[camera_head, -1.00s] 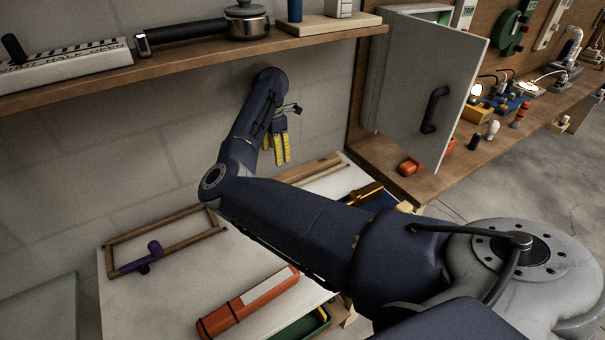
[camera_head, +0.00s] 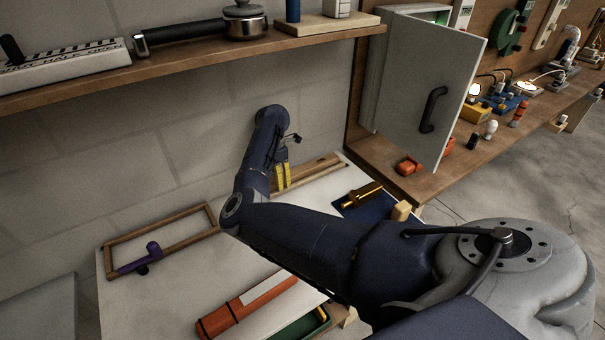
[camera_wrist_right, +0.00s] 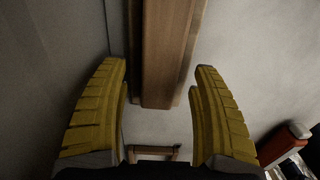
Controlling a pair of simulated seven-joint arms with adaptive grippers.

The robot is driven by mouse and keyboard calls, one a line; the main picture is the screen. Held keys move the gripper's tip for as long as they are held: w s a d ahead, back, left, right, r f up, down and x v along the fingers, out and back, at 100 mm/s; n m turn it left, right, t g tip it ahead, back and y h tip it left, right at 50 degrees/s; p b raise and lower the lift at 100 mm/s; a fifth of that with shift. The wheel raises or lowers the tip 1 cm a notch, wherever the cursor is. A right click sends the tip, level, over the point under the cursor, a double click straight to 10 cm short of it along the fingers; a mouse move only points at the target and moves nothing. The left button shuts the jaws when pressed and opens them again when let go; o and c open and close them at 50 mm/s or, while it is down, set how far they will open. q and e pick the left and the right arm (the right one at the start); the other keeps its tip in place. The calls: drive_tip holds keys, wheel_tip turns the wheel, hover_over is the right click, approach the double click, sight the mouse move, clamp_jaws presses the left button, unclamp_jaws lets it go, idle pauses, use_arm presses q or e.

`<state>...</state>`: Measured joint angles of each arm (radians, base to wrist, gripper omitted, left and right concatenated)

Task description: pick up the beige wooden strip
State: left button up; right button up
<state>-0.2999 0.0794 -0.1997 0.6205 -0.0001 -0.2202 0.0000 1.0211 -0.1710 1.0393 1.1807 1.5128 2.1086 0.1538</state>
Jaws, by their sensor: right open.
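The beige wooden strip (camera_head: 316,170) lies at the back of the white table against the wall, with its near end behind my right gripper. In the right wrist view the strip (camera_wrist_right: 168,55) runs lengthwise between the two yellow fingers, its near end just past their tips. A thinner wooden edge shows along its side. My right gripper (camera_head: 282,184) points down over the strip's near end. It is open and empty, with a gap on both sides of the wood in the right wrist view (camera_wrist_right: 161,67). My left gripper is not in view.
A wooden frame (camera_head: 178,238) with a purple tool (camera_head: 140,259) lies at the left of the table (camera_head: 215,285). An orange case (camera_head: 245,306) lies in front. A brass piece (camera_head: 362,195) on a blue mat sits to the right. A shelf (camera_head: 200,54) hangs above.

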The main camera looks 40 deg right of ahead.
drive_tip(key=shift+f, duration=0.7)
drive_tip(key=shift+c, duration=0.5)
clamp_jaws()
drive_tip(key=shift+r, duration=0.15)
wheel_tip(320, 180, up, 10)
drive_tip(key=shift+f, duration=0.1)
